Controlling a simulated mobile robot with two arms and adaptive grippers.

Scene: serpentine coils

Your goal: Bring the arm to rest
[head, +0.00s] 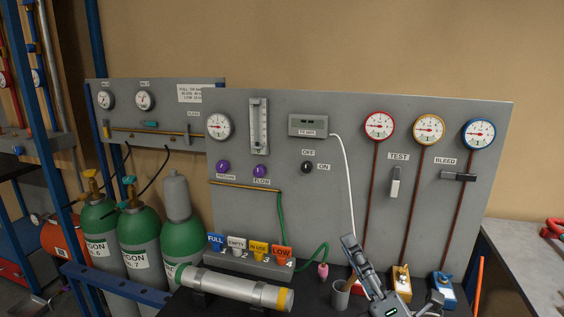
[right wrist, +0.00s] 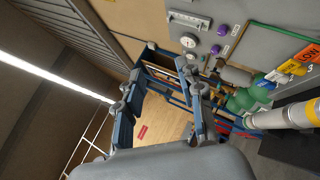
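My right gripper (head: 393,271) is at the bottom of the head view, in front of the grey panel (head: 340,205). Its two fingers are spread. In the right wrist view the fingers stand apart with nothing between them, and the gripper (right wrist: 158,82) is open and empty. It is tilted, and it seems clear of the panel. My left gripper is in neither view.
Close to the right gripper are a grey cup (head: 339,297), a yellow valve block (head: 401,281) and a blue one (head: 443,288). A pale cylinder (head: 235,286) lies left, before coloured tags. Green gas bottles (head: 141,240) stand further left. A grey worktop (head: 530,262) is at right.

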